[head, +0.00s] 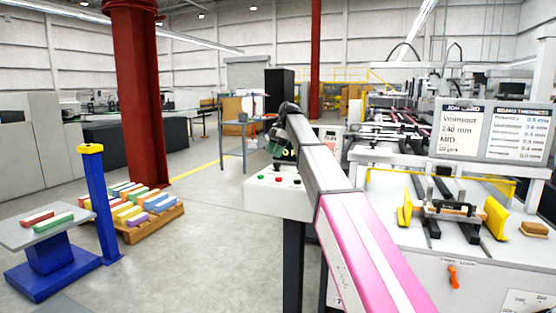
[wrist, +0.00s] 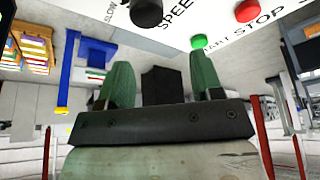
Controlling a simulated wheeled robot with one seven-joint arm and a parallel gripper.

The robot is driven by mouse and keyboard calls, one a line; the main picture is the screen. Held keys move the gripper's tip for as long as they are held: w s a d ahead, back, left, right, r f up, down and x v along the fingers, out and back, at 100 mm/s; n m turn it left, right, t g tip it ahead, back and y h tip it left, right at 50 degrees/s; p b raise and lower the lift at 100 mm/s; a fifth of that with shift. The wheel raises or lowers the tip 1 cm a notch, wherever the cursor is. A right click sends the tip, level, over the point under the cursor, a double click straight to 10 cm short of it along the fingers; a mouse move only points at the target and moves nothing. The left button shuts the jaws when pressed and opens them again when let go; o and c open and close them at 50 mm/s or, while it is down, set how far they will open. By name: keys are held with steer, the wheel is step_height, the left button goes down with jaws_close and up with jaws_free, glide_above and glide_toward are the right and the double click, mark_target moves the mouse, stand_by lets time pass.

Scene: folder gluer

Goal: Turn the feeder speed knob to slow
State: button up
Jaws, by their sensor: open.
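The black feeder speed knob (wrist: 147,12) shows at the top edge of the wrist view, partly cut off, beside the printed words SLOW and SPEED. Its pointer cannot be made out. The white control box (head: 262,200) carrying it stands on a dark post in the head view, where the knob is not clearly seen. My gripper (wrist: 163,75) is open and empty, with its two green fingers apart. The knob lies above the space between the fingertips in the wrist view, not between them. In the head view my gripper (head: 277,146) is over the back of the box, partly hidden by my arm.
A green START button (wrist: 198,42) and a red STOP button (wrist: 247,11) sit close to the knob. The gluer machine (head: 450,185) stands at the right. A blue lift table (head: 48,235) and a loaded pallet (head: 150,224) stand at the left, with open floor before the box.

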steer(key=s+a+r, duration=0.5)
steer(key=s+a, duration=0.1)
steer(key=s, duration=0.1)
steer(key=shift+a+r, duration=0.3)
steer(key=shift+r, duration=0.1)
